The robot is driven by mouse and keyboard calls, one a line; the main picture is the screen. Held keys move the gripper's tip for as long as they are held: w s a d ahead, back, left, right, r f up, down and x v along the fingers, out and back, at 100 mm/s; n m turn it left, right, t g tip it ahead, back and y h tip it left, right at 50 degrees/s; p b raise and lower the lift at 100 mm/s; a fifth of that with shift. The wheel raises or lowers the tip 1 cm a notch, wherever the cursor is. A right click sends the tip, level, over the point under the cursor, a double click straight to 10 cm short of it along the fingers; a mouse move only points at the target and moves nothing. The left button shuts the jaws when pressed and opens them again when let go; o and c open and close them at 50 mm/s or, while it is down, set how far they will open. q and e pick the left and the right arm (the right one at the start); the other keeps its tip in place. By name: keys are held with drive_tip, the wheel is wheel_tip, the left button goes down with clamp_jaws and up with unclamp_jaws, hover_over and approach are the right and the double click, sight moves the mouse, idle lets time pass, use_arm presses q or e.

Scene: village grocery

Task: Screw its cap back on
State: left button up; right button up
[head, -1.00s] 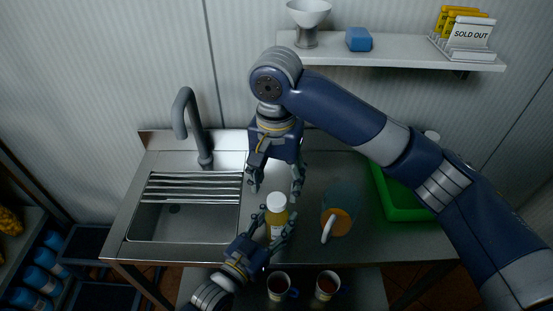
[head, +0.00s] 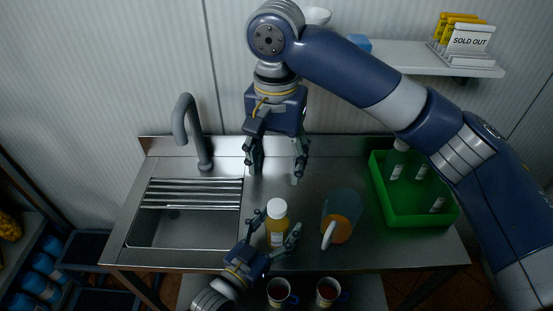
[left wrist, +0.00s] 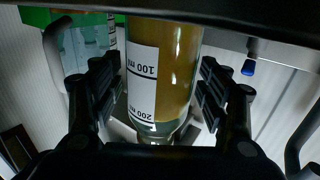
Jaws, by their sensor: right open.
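The bottle (head: 277,232) of yellow-orange liquid stands upright on the steel counter. A white cap (head: 277,207) sits on its top; how tightly it is seated cannot be told. My left gripper (head: 275,220) is around the bottle, its fingers spread with small gaps on both sides. In the left wrist view the bottle (left wrist: 160,70), with its volume label, shows between the finger pads; the cap is not seen there. My right gripper (head: 275,177) is open and empty, above and behind the bottle, clear of the cap.
A blue-grey jug (head: 341,213) with orange contents stands just right of the bottle. A green crate (head: 418,219) holding bottles is farther right. The sink (head: 180,232) and tap (head: 183,120) are left. Two mugs (head: 278,292) (head: 328,292) are in front, lower down.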

use_arm(q)
drive_tip(key=v, duration=1.2)
idle(0.5)
